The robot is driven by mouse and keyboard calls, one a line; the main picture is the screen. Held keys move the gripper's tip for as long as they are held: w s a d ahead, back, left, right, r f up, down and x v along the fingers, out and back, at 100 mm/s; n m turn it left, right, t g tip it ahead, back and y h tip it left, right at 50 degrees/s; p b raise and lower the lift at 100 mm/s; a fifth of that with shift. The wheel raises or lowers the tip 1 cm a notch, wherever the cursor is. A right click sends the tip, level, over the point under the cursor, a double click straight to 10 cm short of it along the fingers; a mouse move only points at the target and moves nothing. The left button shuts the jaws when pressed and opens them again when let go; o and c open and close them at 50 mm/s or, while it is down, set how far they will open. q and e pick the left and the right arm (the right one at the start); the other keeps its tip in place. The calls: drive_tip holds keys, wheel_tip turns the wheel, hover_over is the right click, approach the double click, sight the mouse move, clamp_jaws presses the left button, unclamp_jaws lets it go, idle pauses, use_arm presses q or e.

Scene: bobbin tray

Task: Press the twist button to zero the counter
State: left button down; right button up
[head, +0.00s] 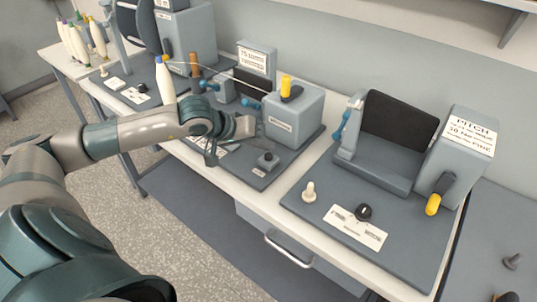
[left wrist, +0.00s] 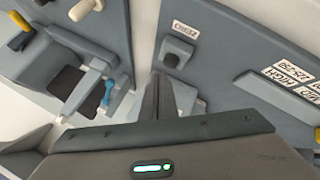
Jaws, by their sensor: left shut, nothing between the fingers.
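A small block with a dark round button (head: 268,158) sits near the front edge of the middle grey station. A block with a dark button (left wrist: 172,58) also shows in the left wrist view, beside a small white label; I take it to be the same one. My left gripper (head: 243,126) is shut and empty, above the middle station, behind and to the left of the button in the head view. In the left wrist view its fingers (left wrist: 160,92) point toward the button block and appear apart from it. My right gripper is not in view.
The grey box (head: 293,115) with a yellow-topped lever (head: 287,88) stands just right of my gripper. A labelled box (head: 257,55) stands behind. The right station has a black knob (head: 364,211) and a cream peg (head: 309,191). A cream bobbin (head: 165,82) stands left.

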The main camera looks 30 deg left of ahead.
use_arm(q)
drive_tip(key=shift+f, duration=0.1)
idle(0.8)
drive_tip(key=shift+f+b, duration=0.35)
drive_tip(key=shift+b, duration=0.6)
drive_tip(key=shift+a, duration=0.1)
drive_tip(key=shift+a+f, duration=0.15)
drive_tip(key=shift+f, duration=0.05)
